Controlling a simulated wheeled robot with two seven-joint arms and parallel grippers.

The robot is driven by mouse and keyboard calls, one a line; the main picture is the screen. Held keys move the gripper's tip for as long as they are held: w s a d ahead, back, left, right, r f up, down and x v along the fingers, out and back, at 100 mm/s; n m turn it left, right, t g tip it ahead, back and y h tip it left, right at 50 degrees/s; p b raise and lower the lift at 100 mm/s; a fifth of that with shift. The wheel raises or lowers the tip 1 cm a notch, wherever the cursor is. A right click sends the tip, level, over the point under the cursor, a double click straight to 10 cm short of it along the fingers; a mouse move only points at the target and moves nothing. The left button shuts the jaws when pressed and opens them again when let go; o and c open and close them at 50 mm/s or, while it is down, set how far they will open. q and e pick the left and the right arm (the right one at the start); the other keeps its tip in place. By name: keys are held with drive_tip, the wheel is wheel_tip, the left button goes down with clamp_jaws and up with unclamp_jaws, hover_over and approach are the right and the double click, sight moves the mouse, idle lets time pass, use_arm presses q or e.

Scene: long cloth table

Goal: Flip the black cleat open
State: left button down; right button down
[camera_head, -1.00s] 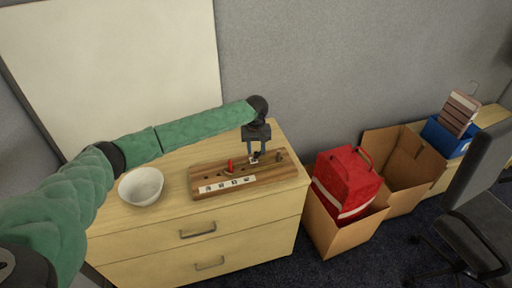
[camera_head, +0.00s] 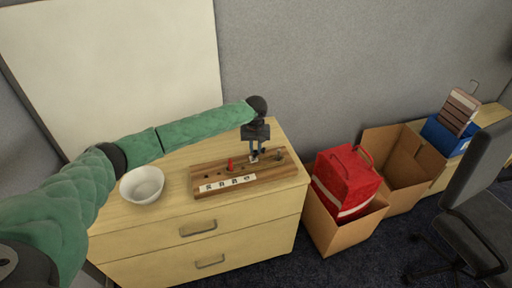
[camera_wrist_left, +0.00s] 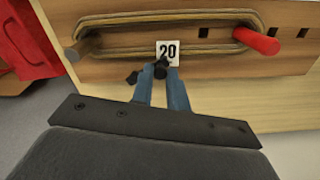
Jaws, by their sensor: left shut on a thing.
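A wooden board (camera_head: 268,173) lies on the cabinet top; it also fills the top of the left wrist view (camera_wrist_left: 205,65). It carries a red peg (camera_head: 230,165), a duller peg at the other end, and a rope looped between them (camera_wrist_left: 205,21). A small white label reading 20 (camera_wrist_left: 168,47) sits by the rope. My left gripper (camera_head: 256,154) points down at the board beside this label. Its fingers are shut on a small dark piece, apparently the black cleat (camera_wrist_left: 160,69), partly hidden by the fingertips. My right gripper is out of view.
A white bowl (camera_head: 142,184) stands left of the board. A red case (camera_head: 346,181) sits in a cardboard box (camera_head: 329,229) right of the cabinet, with another open box (camera_head: 398,172) behind. A dark chair (camera_head: 474,213) is far right. The cabinet top in front of the bowl is narrow.

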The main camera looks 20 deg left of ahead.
use_arm(q)
drive_tip(key=m, duration=0.1)
drive_tip(key=a+m+p, duration=0.1)
drive_tip(key=shift+w+r+m, duration=0.1)
drive_tip(key=shift+w+m, duration=0.25)
drive_tip(key=shift+m, duration=0.05)
drive_tip(key=shift+w+a+m+p, duration=0.2)
drive_tip(key=shift+m+p, duration=0.25)
drive_tip(key=shift+m, duration=0.25)
drive_tip(key=shift+w+a+m, duration=0.25)
drive_tip(key=shift+w+m, duration=0.05)
drive_tip(key=shift+m, duration=0.5)
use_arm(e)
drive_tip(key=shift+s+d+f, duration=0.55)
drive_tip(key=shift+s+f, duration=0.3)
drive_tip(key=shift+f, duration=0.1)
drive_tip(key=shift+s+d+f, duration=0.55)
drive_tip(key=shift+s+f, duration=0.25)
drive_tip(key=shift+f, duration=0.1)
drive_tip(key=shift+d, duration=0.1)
use_arm(q)
drive_tip(key=c, duration=1.4)
unclamp_jaws()
